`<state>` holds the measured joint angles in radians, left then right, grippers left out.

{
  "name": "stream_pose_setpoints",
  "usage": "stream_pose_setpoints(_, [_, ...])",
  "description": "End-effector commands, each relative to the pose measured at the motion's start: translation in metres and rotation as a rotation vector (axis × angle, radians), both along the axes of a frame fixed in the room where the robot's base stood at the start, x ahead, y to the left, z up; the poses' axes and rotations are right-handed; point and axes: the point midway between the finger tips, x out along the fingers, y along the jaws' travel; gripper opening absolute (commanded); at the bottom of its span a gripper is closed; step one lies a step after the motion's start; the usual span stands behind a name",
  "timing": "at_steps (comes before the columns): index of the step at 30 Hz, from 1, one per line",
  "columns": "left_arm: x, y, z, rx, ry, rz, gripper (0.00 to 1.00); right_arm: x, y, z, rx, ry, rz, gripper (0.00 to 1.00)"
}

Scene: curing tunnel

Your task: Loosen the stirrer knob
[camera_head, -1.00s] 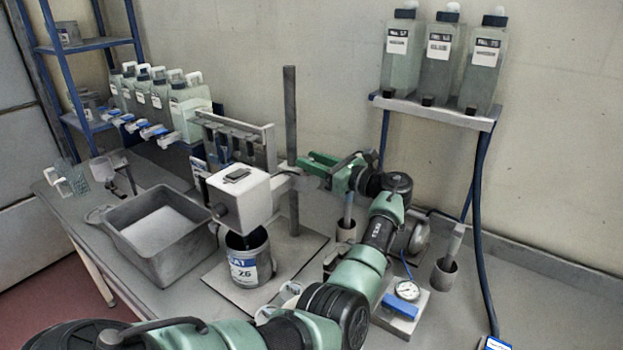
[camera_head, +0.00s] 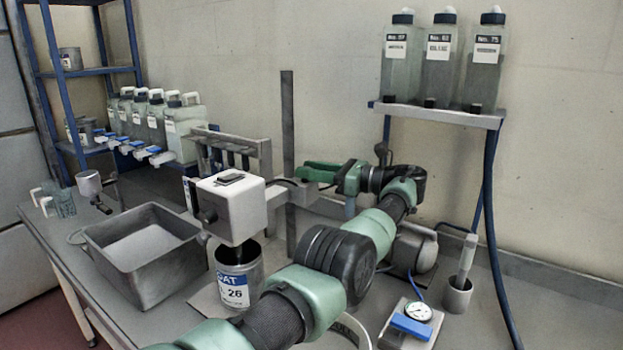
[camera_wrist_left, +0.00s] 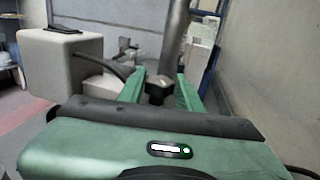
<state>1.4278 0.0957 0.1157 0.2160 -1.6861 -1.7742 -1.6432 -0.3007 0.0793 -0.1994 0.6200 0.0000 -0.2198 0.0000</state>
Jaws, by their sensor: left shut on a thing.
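The stirrer has a white box-shaped head (camera_head: 226,206) on a dark upright post (camera_head: 288,150). My left gripper (camera_head: 308,174) is at the clamp beside the post, to the right of the head. In the left wrist view, a small dark knob (camera_wrist_left: 160,88) sits between its two green fingers (camera_wrist_left: 159,80), in front of the post (camera_wrist_left: 177,35). The gripper is shut on this knob. In the head view the fingers hide the knob. The head also shows in the left wrist view (camera_wrist_left: 62,62). My right gripper is in neither view now.
A can (camera_head: 240,277) stands under the stirrer head, a grey tub (camera_head: 150,285) to its left. A dial gauge (camera_head: 418,312) and a cup (camera_head: 457,296) stand right of my arm. Bottles line the back left, and more stand on a wall shelf (camera_head: 435,114).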

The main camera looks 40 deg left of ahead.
Motion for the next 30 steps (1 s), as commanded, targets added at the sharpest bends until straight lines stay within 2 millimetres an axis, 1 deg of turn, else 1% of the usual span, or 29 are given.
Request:
stream_pose_setpoints(11, [-0.001,0.000,-0.001,0.001,0.003,0.003,0.00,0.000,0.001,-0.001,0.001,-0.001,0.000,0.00])
stream_pose_setpoints(12, [-0.001,0.000,-0.001,0.001,0.003,0.003,0.37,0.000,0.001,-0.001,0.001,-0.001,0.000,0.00])
stream_pose_setpoints(14, [-0.001,0.000,-0.001,0.001,0.003,0.004,0.54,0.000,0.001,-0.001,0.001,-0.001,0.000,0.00])
stream_pose_setpoints(15, [-0.001,0.000,-0.001,0.000,0.003,0.004,0.56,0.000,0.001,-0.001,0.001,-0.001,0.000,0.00])
stream_pose_setpoints(25, [-0.001,0.000,0.002,0.001,0.001,0.006,0.56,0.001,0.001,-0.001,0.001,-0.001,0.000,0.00])
stream_pose_setpoints(28, [-0.001,0.001,0.011,0.002,-0.002,0.006,0.56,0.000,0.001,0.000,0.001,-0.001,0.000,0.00])
stream_pose_setpoints(30, [-0.001,0.001,0.023,0.002,-0.003,0.007,0.56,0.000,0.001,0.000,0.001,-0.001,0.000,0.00])
